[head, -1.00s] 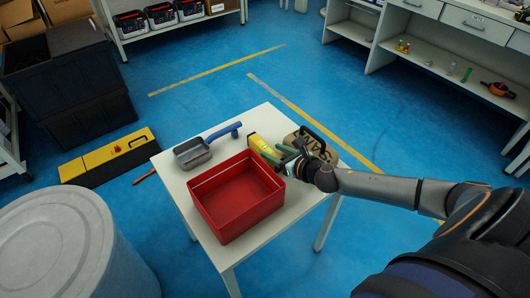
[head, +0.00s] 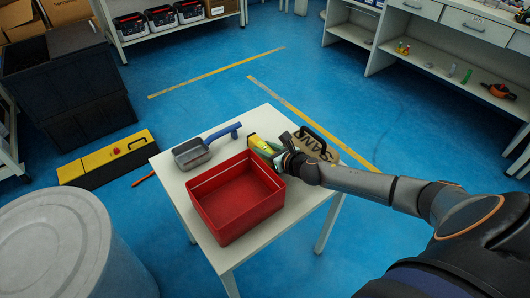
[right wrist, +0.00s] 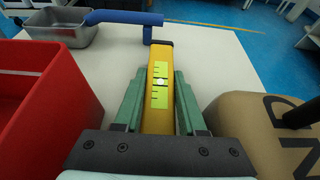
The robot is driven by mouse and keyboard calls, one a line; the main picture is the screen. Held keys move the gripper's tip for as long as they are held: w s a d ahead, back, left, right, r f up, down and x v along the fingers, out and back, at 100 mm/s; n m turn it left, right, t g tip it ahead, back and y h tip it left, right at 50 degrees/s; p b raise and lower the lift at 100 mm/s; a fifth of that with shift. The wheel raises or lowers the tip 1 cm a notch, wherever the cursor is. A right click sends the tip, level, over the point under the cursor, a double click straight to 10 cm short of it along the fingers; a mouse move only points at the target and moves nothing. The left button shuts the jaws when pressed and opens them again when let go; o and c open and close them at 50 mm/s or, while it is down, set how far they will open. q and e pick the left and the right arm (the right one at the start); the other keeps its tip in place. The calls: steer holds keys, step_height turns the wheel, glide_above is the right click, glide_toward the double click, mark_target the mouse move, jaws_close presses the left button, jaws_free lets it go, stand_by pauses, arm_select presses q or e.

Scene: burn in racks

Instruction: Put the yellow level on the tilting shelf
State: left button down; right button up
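The yellow level (right wrist: 160,85) has bright green vial windows and lies behind the red bin on the small white table. In the head view only part of it (head: 256,142) shows past my gripper. My right gripper (right wrist: 160,75) has its green fingers on both sides of the level, close against it, and looks shut on it. In the head view the right gripper (head: 272,150) is low at the level, just right of the bin. I cannot tell any lift off the table. My left gripper is not in view. I cannot make out which shelf is the tilting one.
The red bin (head: 208,222) stands left of the gripper; a tan sandbag (head: 312,145) with a dark handle is close on the right. A scoop with a blue handle (head: 222,132) lies behind. A shelf unit (head: 430,62) stands at right. Blue floor lies between.

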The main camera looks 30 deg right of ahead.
steer(key=c, duration=0.4)
jaws_close()
steer(key=shift+r, duration=0.1)
